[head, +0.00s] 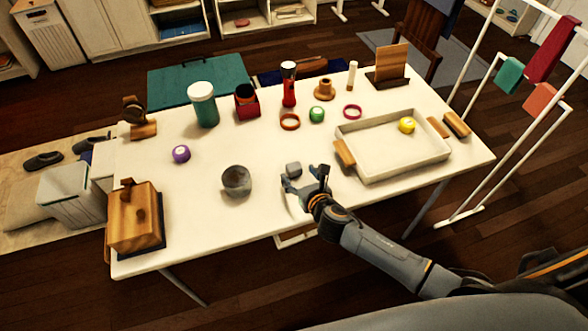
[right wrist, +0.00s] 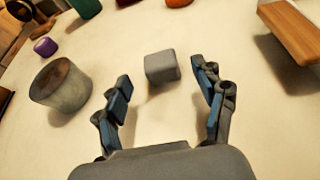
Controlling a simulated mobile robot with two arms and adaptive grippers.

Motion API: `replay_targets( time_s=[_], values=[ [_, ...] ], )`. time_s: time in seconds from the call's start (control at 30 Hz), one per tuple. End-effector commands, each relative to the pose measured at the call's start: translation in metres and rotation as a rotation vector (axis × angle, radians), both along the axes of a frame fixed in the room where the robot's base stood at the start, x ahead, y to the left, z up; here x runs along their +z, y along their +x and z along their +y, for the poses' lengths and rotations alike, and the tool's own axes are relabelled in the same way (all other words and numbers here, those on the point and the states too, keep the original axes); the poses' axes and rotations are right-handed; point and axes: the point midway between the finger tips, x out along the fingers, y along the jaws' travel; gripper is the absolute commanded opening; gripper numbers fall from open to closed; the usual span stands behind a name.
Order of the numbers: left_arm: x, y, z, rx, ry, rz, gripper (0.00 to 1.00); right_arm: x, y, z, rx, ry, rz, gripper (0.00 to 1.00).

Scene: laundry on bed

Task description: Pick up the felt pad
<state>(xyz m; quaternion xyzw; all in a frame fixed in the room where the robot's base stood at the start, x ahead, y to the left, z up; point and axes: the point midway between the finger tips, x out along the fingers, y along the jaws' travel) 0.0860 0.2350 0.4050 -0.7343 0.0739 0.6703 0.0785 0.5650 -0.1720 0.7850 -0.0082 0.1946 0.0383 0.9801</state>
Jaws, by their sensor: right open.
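The felt pad (head: 293,170) appears to be the small grey rounded block on the white table, just beyond my right gripper. It also shows in the right wrist view (right wrist: 161,66), ahead of the gripper and between the lines of its two fingers. My right gripper (head: 306,180) is open and empty, low over the table. In the right wrist view its fingers (right wrist: 160,76) stand apart on either side, and neither visibly touches the pad. My left gripper is not in view.
A grey cup (head: 236,181) stands left of the pad, and also in the right wrist view (right wrist: 60,86). A white tray (head: 395,170) with wooden handles and a yellow ball (head: 407,125) lies right. A green ball (head: 316,114) and rings are behind. The table around the pad is clear.

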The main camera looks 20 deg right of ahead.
Motion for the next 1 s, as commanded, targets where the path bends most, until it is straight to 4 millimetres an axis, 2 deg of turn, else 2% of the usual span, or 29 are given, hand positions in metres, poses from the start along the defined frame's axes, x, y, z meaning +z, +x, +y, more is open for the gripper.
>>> replay_targets(
  time_s=[0.4, 0.67, 0.7, 0.77, 0.9, 1.0],
  values=[
    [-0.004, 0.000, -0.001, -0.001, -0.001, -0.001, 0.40, -0.020, 0.043, 0.003, -0.002, 0.001, 0.000, 0.70],
    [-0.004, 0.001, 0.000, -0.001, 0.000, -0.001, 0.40, -0.021, 0.046, 0.003, -0.002, 0.001, 0.001, 0.70],
    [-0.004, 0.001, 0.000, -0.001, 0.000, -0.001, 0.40, -0.021, 0.046, 0.003, -0.002, 0.001, 0.001, 0.68],
    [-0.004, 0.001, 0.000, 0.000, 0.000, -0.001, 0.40, -0.021, 0.046, 0.003, -0.002, 0.001, 0.001, 0.56],
    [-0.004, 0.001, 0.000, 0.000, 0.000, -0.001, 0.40, -0.021, 0.046, 0.003, -0.002, 0.001, 0.001, 0.27],
    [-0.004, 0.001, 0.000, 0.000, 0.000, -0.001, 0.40, -0.021, 0.046, 0.003, -0.001, 0.000, 0.001, 0.25]
  ],
)
